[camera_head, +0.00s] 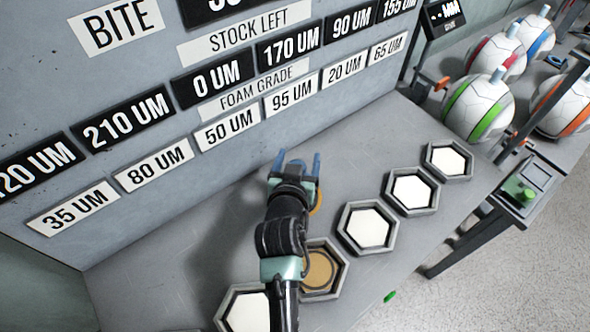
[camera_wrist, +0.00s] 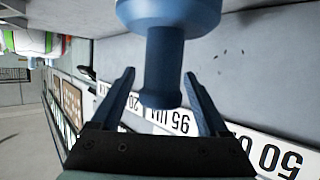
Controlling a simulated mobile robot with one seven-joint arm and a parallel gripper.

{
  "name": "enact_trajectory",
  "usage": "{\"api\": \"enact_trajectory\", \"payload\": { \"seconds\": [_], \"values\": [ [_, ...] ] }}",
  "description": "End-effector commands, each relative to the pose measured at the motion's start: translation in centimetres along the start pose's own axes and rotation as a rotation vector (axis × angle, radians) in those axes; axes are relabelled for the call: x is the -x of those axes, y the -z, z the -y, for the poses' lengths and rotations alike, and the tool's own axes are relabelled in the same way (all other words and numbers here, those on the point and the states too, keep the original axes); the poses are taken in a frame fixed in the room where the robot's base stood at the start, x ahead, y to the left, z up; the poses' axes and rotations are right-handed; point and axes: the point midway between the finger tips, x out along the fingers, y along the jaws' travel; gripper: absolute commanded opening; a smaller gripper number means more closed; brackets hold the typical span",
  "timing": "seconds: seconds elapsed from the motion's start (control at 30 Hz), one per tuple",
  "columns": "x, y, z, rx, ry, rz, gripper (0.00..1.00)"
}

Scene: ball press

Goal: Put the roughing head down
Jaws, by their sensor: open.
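In the wrist view a blue stepped piece (camera_wrist: 165,60), apparently the roughing head, has a wide upper part and a narrower stem. The stem's end is between the two fingers of my gripper (camera_wrist: 160,100), with a visible gap on either side. My gripper (camera_head: 298,160) is open, over the grey bench in front of the label wall. In the head view I cannot clearly tell the blue piece apart from the blue fingers. What the piece rests on is not shown.
Hexagonal trays with white pads (camera_head: 370,226) run along the bench (camera_head: 160,275). One tray holds a tan disc (camera_head: 318,270), partly behind my arm. An orange thing (camera_head: 319,203) is mostly hidden by my gripper. Balls (camera_head: 478,108) stand at the right. The label wall (camera_head: 200,165) rises behind.

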Motion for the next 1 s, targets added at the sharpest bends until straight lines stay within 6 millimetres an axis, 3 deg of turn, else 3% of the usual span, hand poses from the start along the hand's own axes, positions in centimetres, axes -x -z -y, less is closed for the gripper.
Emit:
{"api": "enact_trajectory", "payload": {
  "seconds": [0.6, 0.93, 1.0],
  "values": [
    [10.2, -0.2, 0.0, 0.0, 0.001, 0.001, 0.78],
    [11.9, 0.0, 0.0, 0.0, 0.001, -0.001, 0.78],
    [11.9, 0.9, 0.1, -0.003, 0.004, -0.018, 0.78]
  ]
}}
